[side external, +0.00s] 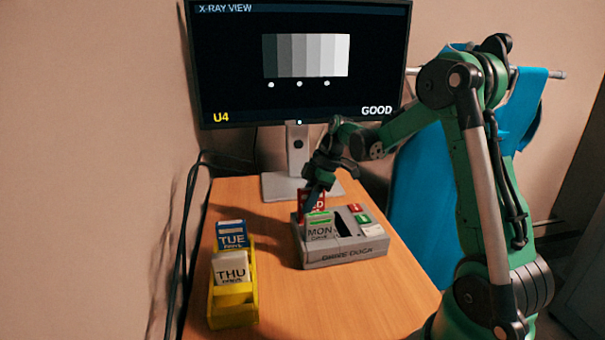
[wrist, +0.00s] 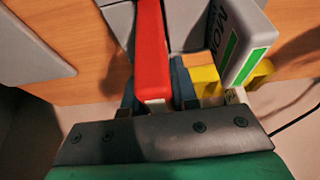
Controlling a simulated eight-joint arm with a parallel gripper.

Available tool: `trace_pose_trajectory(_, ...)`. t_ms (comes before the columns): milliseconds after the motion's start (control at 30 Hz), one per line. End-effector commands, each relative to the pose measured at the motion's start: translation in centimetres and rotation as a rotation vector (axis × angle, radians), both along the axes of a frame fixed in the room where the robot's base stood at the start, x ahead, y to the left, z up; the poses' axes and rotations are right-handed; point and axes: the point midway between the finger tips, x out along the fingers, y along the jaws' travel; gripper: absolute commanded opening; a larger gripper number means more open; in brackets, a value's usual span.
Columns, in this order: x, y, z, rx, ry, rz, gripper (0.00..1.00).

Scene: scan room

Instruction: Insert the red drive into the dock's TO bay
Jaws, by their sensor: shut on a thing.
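The red drive (side external: 312,198) is upright at the dock's far left side, partly hidden behind a grey drive marked MON (side external: 320,231). My gripper (side external: 318,184) is shut on its top end. In the wrist view the red drive (wrist: 151,50) stands between my fingers (wrist: 155,97), with the MON drive to its right. The grey dock (side external: 345,254) has a dark open slot right of the MON drive, and red and green labels on top. I cannot read which bay is TO, nor tell whether the red drive's lower end is inside a bay.
A yellow rack (side external: 234,312) at the table's left holds a blue TUE drive (side external: 231,236) and a light THU drive (side external: 231,269). A monitor (side external: 300,65) behind reads "U4" and "GOOD". The wooden table (side external: 350,305) is clear in front of the dock.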

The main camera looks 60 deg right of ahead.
Motion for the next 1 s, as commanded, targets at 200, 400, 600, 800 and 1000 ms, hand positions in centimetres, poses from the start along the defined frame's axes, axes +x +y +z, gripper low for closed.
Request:
trace_pose_trajectory(200, 0.00, 0.00, 0.00, 0.000, 0.000, 0.000, 0.00)
trace_pose_trajectory(400, 0.00, 0.00, 0.01, 0.000, 0.000, 0.000, 0.00)
trace_pose_trajectory(600, 0.01, -0.01, -0.13, 0.000, 0.000, 0.000, 0.00)
trace_pose_trajectory(800, 0.01, -0.01, -0.44, 0.000, 0.000, 0.000, 0.00)
trace_pose_trajectory(1000, 0.03, -0.02, -0.74, 0.000, 0.000, 0.000, 0.00)
